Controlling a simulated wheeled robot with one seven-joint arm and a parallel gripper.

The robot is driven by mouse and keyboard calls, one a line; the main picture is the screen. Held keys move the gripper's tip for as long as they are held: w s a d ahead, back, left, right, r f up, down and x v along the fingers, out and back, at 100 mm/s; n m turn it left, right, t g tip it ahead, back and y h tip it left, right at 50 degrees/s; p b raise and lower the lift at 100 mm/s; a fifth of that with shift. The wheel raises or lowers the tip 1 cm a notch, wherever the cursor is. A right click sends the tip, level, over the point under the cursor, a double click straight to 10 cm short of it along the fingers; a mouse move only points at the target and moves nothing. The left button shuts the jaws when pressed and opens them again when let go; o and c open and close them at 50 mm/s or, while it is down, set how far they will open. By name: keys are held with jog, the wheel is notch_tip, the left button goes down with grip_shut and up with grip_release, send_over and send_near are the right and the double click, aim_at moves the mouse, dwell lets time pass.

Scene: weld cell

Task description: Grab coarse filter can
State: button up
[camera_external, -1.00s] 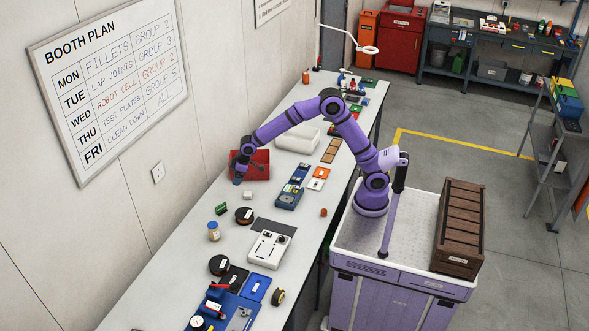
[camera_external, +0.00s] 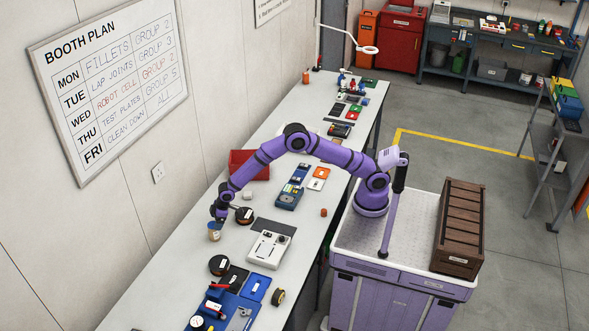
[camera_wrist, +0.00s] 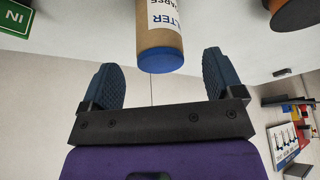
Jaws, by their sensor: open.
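The coarse filter can (camera_external: 214,237) stands on the long bench. It is tan with a white label. In the wrist view the can (camera_wrist: 160,38) shows a blue end and lettering that reads in part "FILTER" and "ARSE". My gripper (camera_external: 218,217) is low over the bench at the can's top. In the wrist view my gripper (camera_wrist: 163,68) is open, its two dark fingers on either side of the blue end with gaps on both sides. The can's far end is cut off by the frame's edge.
A dark round spool (camera_external: 244,215) sits close right of the can. A green box (camera_wrist: 15,17) lies beside it in the wrist view. A white device (camera_external: 268,248), a second dark spool (camera_external: 219,265) and a red bin (camera_external: 243,160) are also on the bench. Bare bench lies below the can.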

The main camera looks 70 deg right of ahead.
aim_at(214, 232)
jog(key=shift+x, duration=2.85)
jog(key=shift+w, duration=0.15)
jog(key=c, duration=1)
